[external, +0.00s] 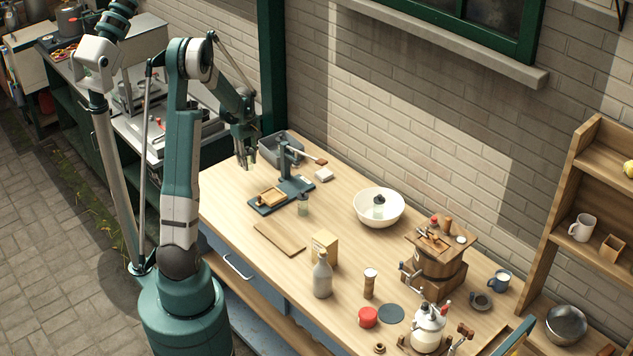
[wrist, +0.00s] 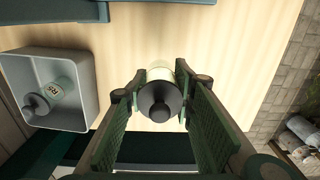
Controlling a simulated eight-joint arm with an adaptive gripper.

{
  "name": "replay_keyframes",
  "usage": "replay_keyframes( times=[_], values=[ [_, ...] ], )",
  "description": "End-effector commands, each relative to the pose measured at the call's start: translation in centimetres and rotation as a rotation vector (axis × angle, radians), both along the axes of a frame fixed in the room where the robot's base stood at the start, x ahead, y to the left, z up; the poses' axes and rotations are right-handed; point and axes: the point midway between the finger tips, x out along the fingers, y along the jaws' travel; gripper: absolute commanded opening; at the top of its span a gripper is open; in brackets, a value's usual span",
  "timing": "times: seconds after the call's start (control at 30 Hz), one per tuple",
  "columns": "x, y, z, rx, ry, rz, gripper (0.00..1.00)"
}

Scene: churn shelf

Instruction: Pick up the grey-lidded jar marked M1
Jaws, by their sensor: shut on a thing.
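In the wrist view my gripper (wrist: 158,92) is shut on a jar (wrist: 160,108) with a dark grey lid and a pale body. The jar's lid faces the camera, and no marking on it can be read. In the external view my gripper (external: 246,160) is over the far left end of the wooden table, left of the grey tray. The held jar is too small to make out there. Another grey-lidded jar (wrist: 48,98) lies in the tray; its label looks like R8.
The grey tray (external: 267,148) is close beside my gripper; it also shows in the wrist view (wrist: 92,62). A white bowl (external: 360,209) and a wooden board (external: 279,239) are farther right.

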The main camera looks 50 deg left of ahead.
Motion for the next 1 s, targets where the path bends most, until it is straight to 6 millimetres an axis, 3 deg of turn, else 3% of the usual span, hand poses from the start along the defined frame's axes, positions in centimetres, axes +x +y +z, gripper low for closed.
replay_keyframes(
  times=[0.3,1.0],
  values=[
    [0.0,0.0,2.7,0.000,0.000,0.000,0.11],
    [0.0,0.0,3.0,0.000,0.000,0.000,0.11]
  ],
)
